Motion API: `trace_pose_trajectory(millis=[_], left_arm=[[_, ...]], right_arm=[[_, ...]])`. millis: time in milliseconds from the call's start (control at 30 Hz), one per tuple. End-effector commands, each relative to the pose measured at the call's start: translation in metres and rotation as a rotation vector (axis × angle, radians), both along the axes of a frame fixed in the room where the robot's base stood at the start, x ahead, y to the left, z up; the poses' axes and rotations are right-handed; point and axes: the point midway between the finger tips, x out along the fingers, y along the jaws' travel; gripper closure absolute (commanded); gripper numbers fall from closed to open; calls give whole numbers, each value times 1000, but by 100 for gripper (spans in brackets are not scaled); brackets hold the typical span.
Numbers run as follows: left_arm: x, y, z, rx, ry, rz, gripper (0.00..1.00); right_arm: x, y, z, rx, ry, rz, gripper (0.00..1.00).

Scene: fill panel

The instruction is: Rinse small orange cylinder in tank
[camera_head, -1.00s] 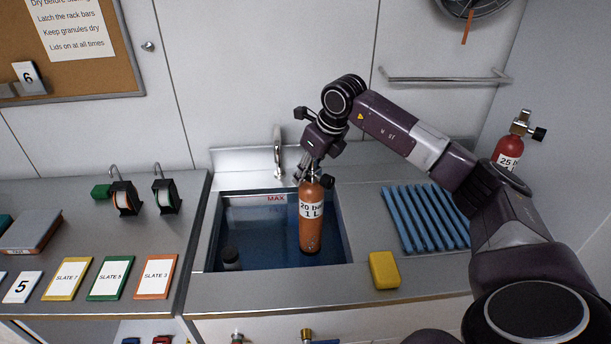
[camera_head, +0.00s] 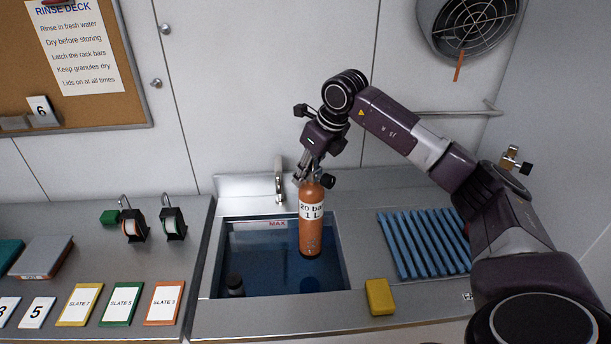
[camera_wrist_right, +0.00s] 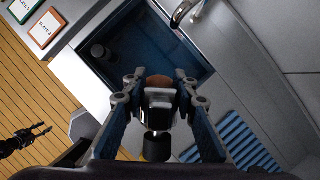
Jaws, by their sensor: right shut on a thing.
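The small orange cylinder (camera_head: 311,238), labelled "20 bar 1 L", hangs upright from my right gripper (camera_head: 312,180) over the right part of the tank (camera_head: 213,270). A dark reflection or shadow shows below its base, which appears to be above the water. In the right wrist view, my right gripper (camera_wrist_right: 158,105) is shut around the cylinder's metal neck, with the orange shoulder (camera_wrist_right: 159,82) beyond and a black knob (camera_wrist_right: 156,146) nearer. My left gripper (camera_wrist_right: 42,129) shows small at the lower left of the wrist view, its fingers apart and empty.
A dark bottle-like thing (camera_head: 235,286) stands in the tank's front left. A faucet (camera_head: 279,180) is behind the tank. A yellow sponge-like block (camera_head: 379,297) and a blue ribbed rack (camera_head: 424,244) lie to the right. Slate cards (camera_head: 122,304) and two reels (camera_head: 173,224) are on the left counter.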

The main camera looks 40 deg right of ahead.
Motion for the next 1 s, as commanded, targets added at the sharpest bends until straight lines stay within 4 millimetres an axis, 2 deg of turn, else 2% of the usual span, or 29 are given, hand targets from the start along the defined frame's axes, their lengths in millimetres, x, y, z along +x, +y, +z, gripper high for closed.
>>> trace_pose_trajectory(millis=[33, 400, 1000], left_arm=[[0, 0, 9, 0, 0, 0, 60], [0, 0, 37, 0, 0, 0, 60], [0, 0, 39, 0, 0, 0, 60]], right_arm=[[3, 0, 17, 3, -14, -1, 100], [2, 0, 53, 2, -12, 0, 100], [2, 0, 57, 2, -12, 0, 100]])
